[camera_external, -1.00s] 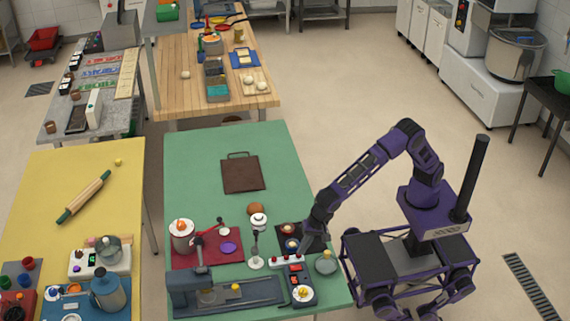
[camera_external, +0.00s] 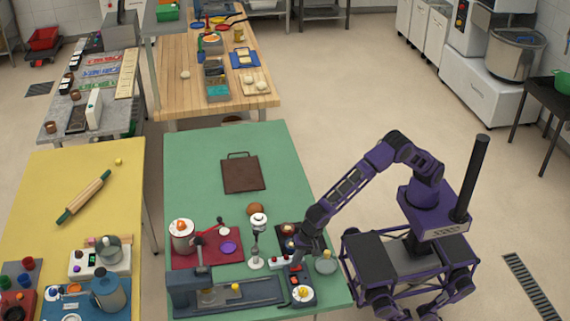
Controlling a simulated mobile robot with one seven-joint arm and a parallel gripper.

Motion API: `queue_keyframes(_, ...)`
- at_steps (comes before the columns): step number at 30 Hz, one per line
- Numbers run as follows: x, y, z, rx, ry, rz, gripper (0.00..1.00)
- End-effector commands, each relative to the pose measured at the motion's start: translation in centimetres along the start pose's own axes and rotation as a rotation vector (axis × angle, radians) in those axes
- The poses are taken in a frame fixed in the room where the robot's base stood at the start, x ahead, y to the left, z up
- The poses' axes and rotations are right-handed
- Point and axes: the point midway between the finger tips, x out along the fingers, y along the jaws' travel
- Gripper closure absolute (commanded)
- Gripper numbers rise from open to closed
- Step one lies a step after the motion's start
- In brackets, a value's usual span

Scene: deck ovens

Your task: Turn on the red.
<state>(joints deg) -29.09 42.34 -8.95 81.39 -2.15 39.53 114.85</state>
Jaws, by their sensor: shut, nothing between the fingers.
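A small white switch box (camera_external: 278,266) with red switches (camera_external: 275,259) on top stands near the front edge of the green table (camera_external: 200,160). My gripper (camera_external: 296,264) is shut and empty, pointing down at the right end of this box. It hides that end. I cannot tell whether the fingers touch a switch, or whether any switch is on.
A dark blue device with a round white dial or plate (camera_external: 302,294) is just in front of the box. A glass-lidded pot (camera_external: 326,263) stands close on the right, and a silver stand (camera_external: 257,262) on the left. The table's middle holds a brown board (camera_external: 242,174).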

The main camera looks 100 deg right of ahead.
Motion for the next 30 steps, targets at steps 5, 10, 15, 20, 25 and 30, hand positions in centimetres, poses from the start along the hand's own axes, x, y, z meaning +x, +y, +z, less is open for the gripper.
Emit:
queue_keyframes(5, 0.4, -0.4, -0.1, 0.002, 0.001, 0.085, 1.0)
queue_keyframes(10, 0.9, -0.1, -0.1, 0.0, 0.001, 0.084, 1.0)
queue_keyframes(15, 0.9, 0.2, -0.1, -0.001, 0.002, 0.086, 1.0)
queue_keyframes(20, 0.8, 1.0, -0.1, -0.001, 0.003, 0.089, 1.0)
queue_keyframes(25, 0.7, 1.8, 0.0, -0.002, 0.004, 0.095, 1.0)
queue_keyframes(30, 0.6, 2.0, 0.0, -0.002, 0.003, 0.097, 1.0)
